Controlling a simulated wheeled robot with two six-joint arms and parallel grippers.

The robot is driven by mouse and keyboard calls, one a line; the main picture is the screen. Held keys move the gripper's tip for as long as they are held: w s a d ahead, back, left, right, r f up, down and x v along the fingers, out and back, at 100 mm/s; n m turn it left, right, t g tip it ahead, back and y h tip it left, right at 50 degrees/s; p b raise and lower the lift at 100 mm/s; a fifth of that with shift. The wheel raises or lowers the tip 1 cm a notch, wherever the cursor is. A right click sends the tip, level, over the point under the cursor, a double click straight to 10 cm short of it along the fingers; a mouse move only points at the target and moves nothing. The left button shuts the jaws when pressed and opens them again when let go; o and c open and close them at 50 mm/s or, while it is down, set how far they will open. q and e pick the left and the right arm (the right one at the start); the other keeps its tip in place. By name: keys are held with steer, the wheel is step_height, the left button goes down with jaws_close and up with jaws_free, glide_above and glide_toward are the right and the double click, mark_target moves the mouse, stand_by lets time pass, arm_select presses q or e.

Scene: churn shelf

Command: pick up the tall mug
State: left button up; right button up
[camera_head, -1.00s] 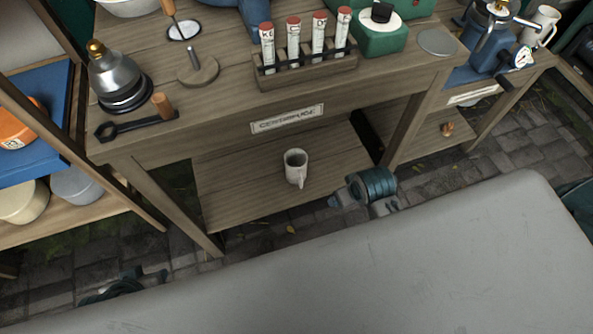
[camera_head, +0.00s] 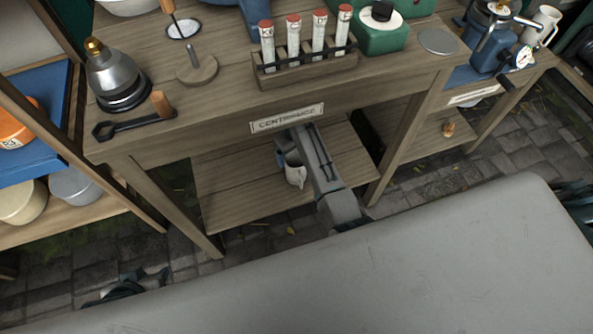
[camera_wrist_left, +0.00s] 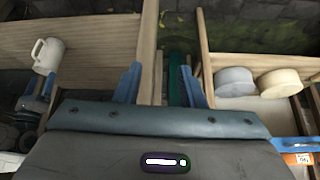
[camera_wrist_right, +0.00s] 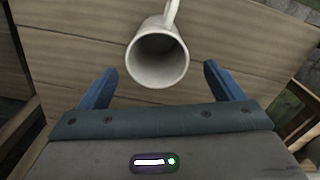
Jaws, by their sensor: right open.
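The tall mug is a pale, worn white mug (camera_head: 295,173) on the lower shelf of the middle workbench. My right arm partly covers it in the head view. In the right wrist view the mug (camera_wrist_right: 158,62) shows its open rim, with the handle at the top. My right gripper (camera_wrist_right: 160,72) is open, its blue fingers apart on either side of the mug's near end; contact is not visible. The mug also shows at left in the left wrist view (camera_wrist_left: 48,54). My left gripper (camera_wrist_left: 160,76) is open and empty, low at the left in the head view (camera_head: 150,273).
The bench top with its label plate (camera_head: 287,119) overhangs the lower shelf (camera_head: 240,195), with legs at both sides. A tube rack (camera_head: 305,70) and a grey flask (camera_head: 116,76) stand on top. Another white mug (camera_head: 541,25) stands at far right. The lower shelf left of the mug is clear.

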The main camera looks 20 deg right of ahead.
steer(key=b, duration=0.2)
glide_above(296, 163)
steer(key=s, duration=0.3)
steer(key=f, duration=0.5)
steer(key=a+f, duration=0.1)
steer(key=f, duration=0.1)
steer(key=shift+s+f, duration=0.15)
steer(key=shift+f, duration=0.15)
arm_select(q)
steer(key=shift+w+d+f+t+h, duration=0.4)
steer(key=shift+w+d+f+t, duration=0.3)
steer(key=shift+t, duration=0.3)
arm_select(e)
steer(key=shift+c, duration=0.5)
steer(key=c, duration=1.1)
